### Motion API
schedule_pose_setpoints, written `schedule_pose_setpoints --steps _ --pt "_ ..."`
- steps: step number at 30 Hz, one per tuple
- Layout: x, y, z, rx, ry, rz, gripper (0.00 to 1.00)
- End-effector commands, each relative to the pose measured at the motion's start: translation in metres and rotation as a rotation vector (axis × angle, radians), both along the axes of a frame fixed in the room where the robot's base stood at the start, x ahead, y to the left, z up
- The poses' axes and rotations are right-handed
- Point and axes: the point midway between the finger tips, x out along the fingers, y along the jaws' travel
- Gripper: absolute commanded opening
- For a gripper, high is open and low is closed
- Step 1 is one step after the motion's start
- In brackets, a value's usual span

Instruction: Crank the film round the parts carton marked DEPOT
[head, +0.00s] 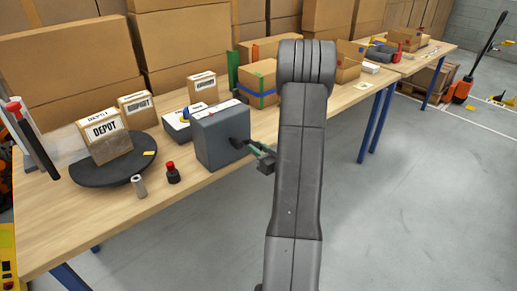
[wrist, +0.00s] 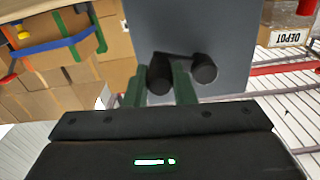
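The parts carton (head: 110,148) with a white DEPOT label stands upright on a dark round turntable (head: 85,178) at the left of the head view. Translucent film (head: 62,142) hangs beside it, near a dark post with a red top (head: 14,106). The grey crank box (head: 222,137) stands right of the turntable; its face fills the top middle of the wrist view (wrist: 190,25). Its black crank handle (wrist: 158,82) sits between the green fingers of my gripper (wrist: 160,85), which appear closed on both its sides. The crank's other black cylinder (wrist: 204,70) is right of the fingers.
A grey cylinder (head: 139,186) and a black, red-topped item (head: 172,174) stand at the table's front edge. Other labelled cartons (head: 136,108) and a blue-strapped box (head: 257,84) stand behind. A DEPOT label (wrist: 286,39) shows at the wrist view's right.

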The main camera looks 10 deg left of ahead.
Motion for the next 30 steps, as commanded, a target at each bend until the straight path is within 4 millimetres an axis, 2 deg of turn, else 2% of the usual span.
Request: schedule_pose_setpoints --steps 10,30 --pt "0.001 -0.001 0.0 -0.051 -0.07 0.001 0.0" --pt "0.002 -0.001 0.024 -0.287 -0.371 0.001 0.0"
